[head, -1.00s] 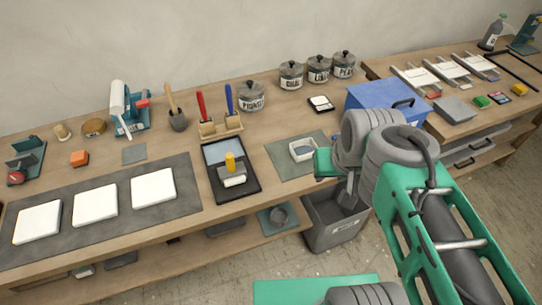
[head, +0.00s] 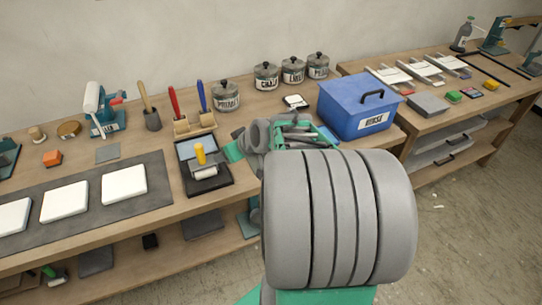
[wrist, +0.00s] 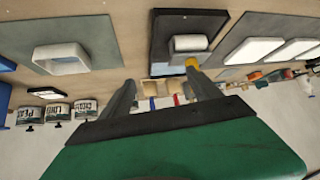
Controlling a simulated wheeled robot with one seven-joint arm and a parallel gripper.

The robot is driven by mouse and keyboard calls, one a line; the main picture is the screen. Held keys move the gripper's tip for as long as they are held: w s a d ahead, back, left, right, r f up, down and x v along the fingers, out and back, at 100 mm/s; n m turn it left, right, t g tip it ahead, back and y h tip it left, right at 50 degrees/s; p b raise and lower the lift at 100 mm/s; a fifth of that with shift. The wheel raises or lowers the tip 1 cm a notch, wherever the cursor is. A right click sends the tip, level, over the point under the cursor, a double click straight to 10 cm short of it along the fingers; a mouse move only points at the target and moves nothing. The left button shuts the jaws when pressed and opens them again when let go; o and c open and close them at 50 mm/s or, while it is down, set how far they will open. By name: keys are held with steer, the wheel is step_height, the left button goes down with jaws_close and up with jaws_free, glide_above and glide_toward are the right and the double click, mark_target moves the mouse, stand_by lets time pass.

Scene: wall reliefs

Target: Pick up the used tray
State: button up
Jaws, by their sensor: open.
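A small white open tray (wrist: 62,58) sits on a grey-green mat (wrist: 100,30) in the wrist view; my arm hides it in the head view. A black tray (head: 190,184) with a roller and a yellow-topped thing is left of my arm; it also shows in the wrist view (wrist: 160,22). No label tells which is the used tray. My gripper (wrist: 160,78) is open with nothing between its fingers. In the wrist view its fingers point toward the black tray's side, and the white tray is to their left. In the head view the fingers are hidden.
A blue lidded box (head: 362,108) stands right of my arm. Lidded pots (head: 267,76) and a brush holder (head: 194,125) line the back. White slabs (head: 124,185) lie on a dark mat at left. A second bench (head: 455,120) is at right.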

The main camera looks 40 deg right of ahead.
steer(key=shift+o, duration=0.7)
steer(key=d+f, duration=0.1)
steer(key=d, duration=0.2)
steer(key=d+f+t+b, duration=0.1)
steer(key=d+f, duration=0.1)
steer(key=d+f+m+t+h, duration=0.1)
steer(key=d+f, duration=0.1)
steer(key=d, duration=0.1)
steer(key=shift+d+f+b, duration=0.25)
steer(key=shift+d+b, duration=0.05)
steer(key=o, duration=0.4)
steer(key=s+d+h, duration=0.1)
steer(key=d, duration=0.2)
steer(key=s+d+f+m+t+h+b, duration=0.1)
steer(key=d, duration=0.2)
steer(key=s+d+f+m+t, duration=0.1)
steer(key=d, duration=0.3)
steer(key=shift+h, duration=0.4)
steer(key=shift+w+d+f, duration=0.1)
steer(key=shift+w+d, duration=0.1)
steer(key=shift+w, duration=0.15)
steer(key=x, duration=0.3)
steer(key=p+x, duration=0.1)
steer(key=x, duration=0.3)
steer(key=shift+a+f, duration=0.1)
steer(key=shift+a, duration=0.1)
steer(key=c, duration=1.2)
